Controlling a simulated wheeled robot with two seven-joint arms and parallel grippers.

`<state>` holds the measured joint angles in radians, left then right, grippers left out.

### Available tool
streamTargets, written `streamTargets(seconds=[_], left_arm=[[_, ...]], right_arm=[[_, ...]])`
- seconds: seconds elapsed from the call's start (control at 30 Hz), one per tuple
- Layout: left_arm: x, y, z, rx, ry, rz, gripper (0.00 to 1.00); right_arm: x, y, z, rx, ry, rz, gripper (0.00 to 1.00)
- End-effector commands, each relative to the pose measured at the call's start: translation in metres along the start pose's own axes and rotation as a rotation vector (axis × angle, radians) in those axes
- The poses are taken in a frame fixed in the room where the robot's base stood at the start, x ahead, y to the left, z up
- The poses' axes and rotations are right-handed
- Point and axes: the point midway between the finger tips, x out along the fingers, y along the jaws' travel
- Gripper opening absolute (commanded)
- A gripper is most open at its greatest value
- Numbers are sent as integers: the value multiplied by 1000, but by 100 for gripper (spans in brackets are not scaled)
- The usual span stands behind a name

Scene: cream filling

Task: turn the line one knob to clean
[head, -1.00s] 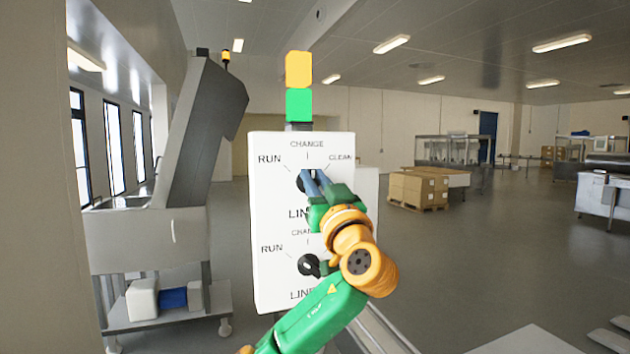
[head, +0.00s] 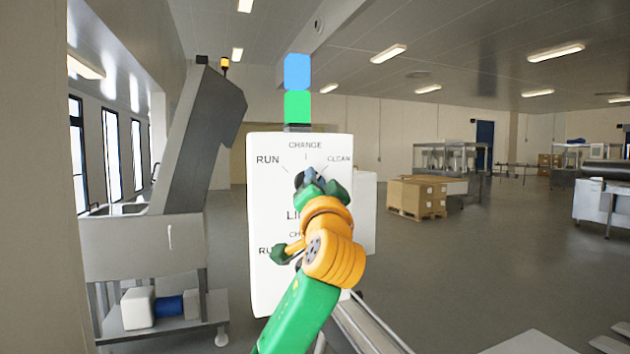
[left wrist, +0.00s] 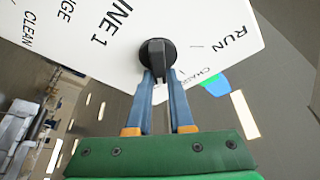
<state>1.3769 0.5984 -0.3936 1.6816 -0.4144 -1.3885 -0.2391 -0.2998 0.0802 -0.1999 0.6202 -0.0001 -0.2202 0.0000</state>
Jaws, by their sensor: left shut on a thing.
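The white control panel (head: 270,205) stands in front of me with two knob dials, one above the other. My left gripper (head: 308,178) is at the upper dial, marked RUN, CHANGE and CLEAN, and hides most of its knob. In the left wrist view the black line one knob (left wrist: 157,50) sits beside the LINE 1 lettering, and the two blue fingers of my left gripper (left wrist: 160,78) are closed around its grip. Its exact pointing is hard to read. The lower knob is hidden behind my arm. My right gripper is out of view.
A signal tower above the panel shows a blue lamp (head: 297,71) over a green lamp (head: 298,106). A grey inclined machine (head: 195,140) stands at left. Cartons (head: 417,196) sit on a pallet at right, with open floor around them.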

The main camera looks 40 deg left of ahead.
Motion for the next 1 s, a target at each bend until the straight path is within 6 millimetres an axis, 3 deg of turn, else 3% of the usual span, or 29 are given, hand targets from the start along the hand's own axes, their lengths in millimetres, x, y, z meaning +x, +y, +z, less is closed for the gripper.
streamTargets(seconds=[0.77, 0.8, 0.87, 0.9, 1.0], left_arm=[[0, 0, -1, 91, 2, 35, 0], [0, 0, -1, 91, 2, 35, 28], [0, 0, -1, 91, 2, 35, 44], [0, 0, -1, 91, 2, 35, 50], [0, 0, 0, 90, 1, 36, 50]], right_arm=[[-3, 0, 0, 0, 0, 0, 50], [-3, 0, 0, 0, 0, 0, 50], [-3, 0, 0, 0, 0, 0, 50], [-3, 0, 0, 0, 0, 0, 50], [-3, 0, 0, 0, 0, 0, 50]])
